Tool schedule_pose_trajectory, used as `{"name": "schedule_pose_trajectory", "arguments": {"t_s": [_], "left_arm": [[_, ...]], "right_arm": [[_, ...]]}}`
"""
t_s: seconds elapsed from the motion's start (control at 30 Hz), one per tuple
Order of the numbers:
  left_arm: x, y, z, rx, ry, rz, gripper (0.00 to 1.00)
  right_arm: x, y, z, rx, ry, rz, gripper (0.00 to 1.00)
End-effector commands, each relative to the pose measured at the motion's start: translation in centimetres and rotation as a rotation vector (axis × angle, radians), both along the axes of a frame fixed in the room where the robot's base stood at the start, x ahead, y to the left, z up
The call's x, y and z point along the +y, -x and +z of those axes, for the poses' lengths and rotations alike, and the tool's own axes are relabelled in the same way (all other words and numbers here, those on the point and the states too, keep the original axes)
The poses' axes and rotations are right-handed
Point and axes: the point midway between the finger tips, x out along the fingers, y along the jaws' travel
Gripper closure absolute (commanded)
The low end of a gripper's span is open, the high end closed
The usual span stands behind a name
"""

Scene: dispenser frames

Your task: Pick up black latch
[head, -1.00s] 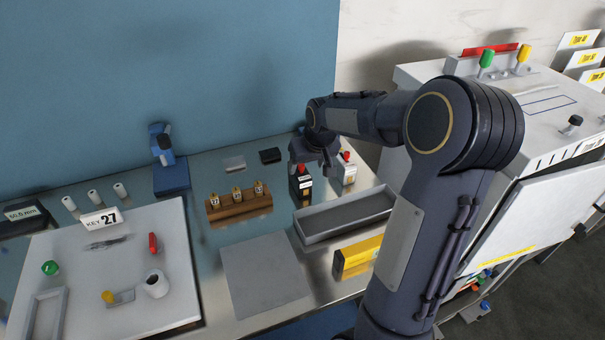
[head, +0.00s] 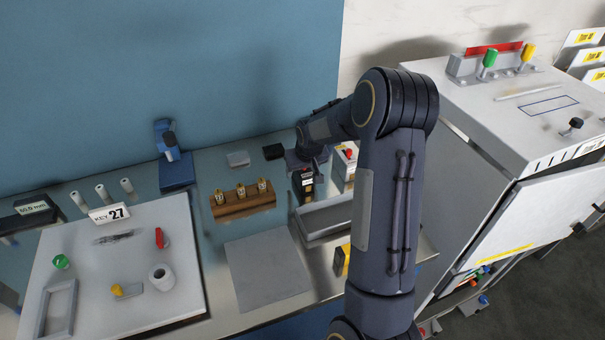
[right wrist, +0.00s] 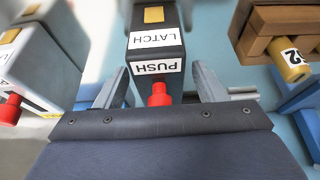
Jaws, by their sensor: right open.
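The black latch (head: 304,184) is a dark upright block standing on the table, with a white label. In the right wrist view the latch (right wrist: 156,48) shows the words PUSH and LATCH, a red button and a yellow patch. My right gripper (head: 308,164) is at the latch, by its button end. In the right wrist view the open fingers of the right gripper (right wrist: 160,84) stand on either side of the latch's button end. I cannot tell whether they touch it. My left gripper is not in view.
A light box with a red button (head: 347,160) stands close to the right of the latch. A wooden block with brass cylinders (head: 240,208) is to its left. A grey tray (head: 325,222) lies in front. A small black block (head: 273,152) lies behind.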

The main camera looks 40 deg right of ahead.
Motion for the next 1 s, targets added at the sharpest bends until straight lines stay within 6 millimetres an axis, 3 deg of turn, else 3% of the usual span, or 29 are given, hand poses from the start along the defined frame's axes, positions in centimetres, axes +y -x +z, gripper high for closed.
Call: {"name": "schedule_pose_trajectory", "arguments": {"t_s": [0.07, 0.5, 0.83, 1.0], "left_arm": [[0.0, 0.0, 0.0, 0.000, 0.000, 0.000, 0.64], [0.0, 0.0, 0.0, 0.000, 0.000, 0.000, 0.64], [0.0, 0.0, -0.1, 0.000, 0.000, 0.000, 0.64], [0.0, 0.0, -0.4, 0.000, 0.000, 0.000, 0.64]], "right_arm": [[0.0, 0.0, 0.0, 0.000, 0.000, 0.000, 0.39], [0.0, 0.0, 0.1, -0.001, 0.000, 0.000, 0.94], [0.0, 0.0, 0.5, -0.001, 0.000, 0.000, 0.94], [0.0, -0.1, 2.1, -0.005, 0.001, -0.001, 0.94]]}}
